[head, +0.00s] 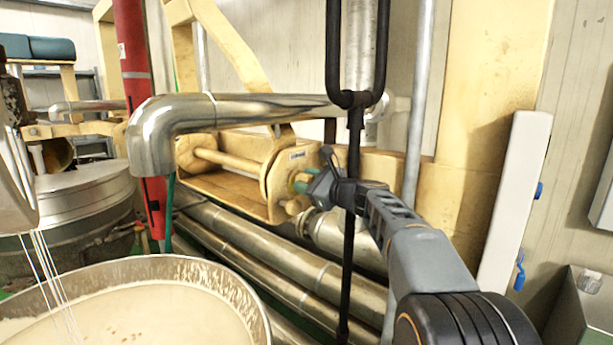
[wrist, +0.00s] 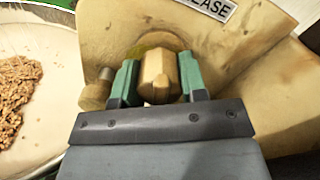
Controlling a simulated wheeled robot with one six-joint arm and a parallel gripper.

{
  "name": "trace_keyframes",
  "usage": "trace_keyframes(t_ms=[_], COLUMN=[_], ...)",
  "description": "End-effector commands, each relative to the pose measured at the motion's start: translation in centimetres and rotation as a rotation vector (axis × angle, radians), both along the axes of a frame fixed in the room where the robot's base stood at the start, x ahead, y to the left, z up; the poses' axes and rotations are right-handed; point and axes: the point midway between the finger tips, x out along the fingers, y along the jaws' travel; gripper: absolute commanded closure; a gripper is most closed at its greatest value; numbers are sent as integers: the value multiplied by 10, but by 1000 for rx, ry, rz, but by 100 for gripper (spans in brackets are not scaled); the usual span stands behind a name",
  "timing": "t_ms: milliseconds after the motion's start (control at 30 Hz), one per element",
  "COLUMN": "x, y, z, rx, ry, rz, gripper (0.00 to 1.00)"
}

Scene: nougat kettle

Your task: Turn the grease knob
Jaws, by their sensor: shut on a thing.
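The grease knob (wrist: 157,72) is a tan, faceted knob on the yellowish machine housing, in the upper middle of the wrist view. A white label (wrist: 208,8) ending in "EASE" sits just above it. My gripper (wrist: 158,78) has one green finger on each side of the knob and is shut on it. In the head view my gripper (head: 301,187) reaches from the right to the end plate of the yellow housing (head: 276,180), below its small label. There the knob is mostly hidden by the fingers.
A small round peg (wrist: 97,92) stands left of the fingers. A black vertical rod (head: 348,262) passes close to my arm. A thick steel pipe (head: 235,110) runs above, more pipes (head: 260,250) below. A kettle of pale mix (head: 150,300) is at lower left.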

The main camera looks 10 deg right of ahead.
Motion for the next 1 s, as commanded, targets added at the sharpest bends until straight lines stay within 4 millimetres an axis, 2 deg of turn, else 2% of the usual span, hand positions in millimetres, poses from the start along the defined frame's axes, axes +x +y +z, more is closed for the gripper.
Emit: trace_keyframes(t_ms=[433, 1000], x=[0, 0], y=[1, 1], z=[0, -1], rx=[197, 242], ry=[147, 178], rz=[3, 3], gripper=[85, 85])
